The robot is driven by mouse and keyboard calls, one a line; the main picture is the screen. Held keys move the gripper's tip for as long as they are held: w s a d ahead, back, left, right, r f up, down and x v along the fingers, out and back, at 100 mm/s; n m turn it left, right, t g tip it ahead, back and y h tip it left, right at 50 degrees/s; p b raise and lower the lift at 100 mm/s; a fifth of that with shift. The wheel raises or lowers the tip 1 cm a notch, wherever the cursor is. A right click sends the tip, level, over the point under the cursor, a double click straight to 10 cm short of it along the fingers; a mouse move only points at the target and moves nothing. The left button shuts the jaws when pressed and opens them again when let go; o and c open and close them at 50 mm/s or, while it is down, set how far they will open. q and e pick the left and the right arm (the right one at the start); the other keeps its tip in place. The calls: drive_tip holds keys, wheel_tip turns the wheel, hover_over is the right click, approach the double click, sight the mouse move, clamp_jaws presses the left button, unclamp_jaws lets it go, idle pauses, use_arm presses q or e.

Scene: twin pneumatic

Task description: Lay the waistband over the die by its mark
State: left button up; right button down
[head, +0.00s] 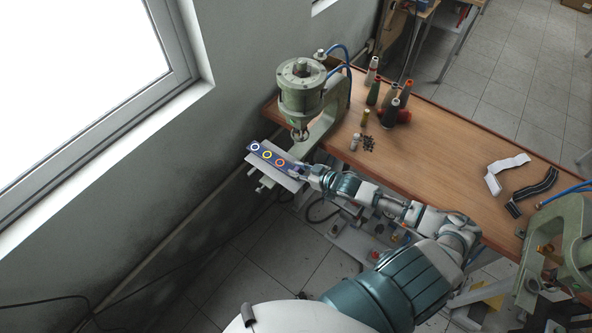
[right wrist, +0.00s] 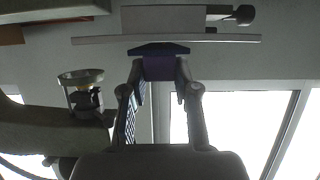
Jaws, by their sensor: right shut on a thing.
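The waistband (head: 268,155) is a dark blue strip with white, yellow and orange rings. It lies along a pale plate (head: 286,182) below the head of the left green press (head: 302,88). My right gripper (head: 298,171) is shut on its near right end. In the right wrist view the fingers (right wrist: 160,90) hold the blue-purple band (right wrist: 160,66), close to the plate's thin edge (right wrist: 165,39). I cannot tell whether band and plate touch. A small brass-coloured cup on the press (right wrist: 80,78) shows left of the fingers. My left gripper is out of view.
The wooden table (head: 440,150) carries thread cones (head: 390,110), small dark pieces (head: 369,143), a white strap (head: 503,172) and a black strap (head: 532,190). A second green press (head: 560,240) stands at right. The wall and window (head: 80,80) bound the left side.

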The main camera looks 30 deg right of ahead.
drive_tip(key=shift+d+f, duration=0.1)
drive_tip(key=shift+d, duration=0.2)
drive_tip(key=c, duration=0.9)
unclamp_jaws()
drive_tip(key=shift+d+f, duration=0.15)
drive_tip(key=shift+d, duration=0.15)
drive_tip(key=shift+o, duration=0.6)
drive_tip(key=shift+a, duration=0.55)
drive_tip(key=shift+s+a+r, duration=0.1)
drive_tip(key=shift+s+r, duration=0.05)
drive_tip(key=shift+r, duration=0.05)
drive_tip(key=shift+s+r, duration=0.1)
drive_tip(key=shift+s, duration=0.25)
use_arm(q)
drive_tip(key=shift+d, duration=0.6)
use_arm(e)
drive_tip(key=v, duration=1.1)
drive_tip(key=shift+d, duration=0.25)
drive_tip(key=shift+w+d, duration=0.1)
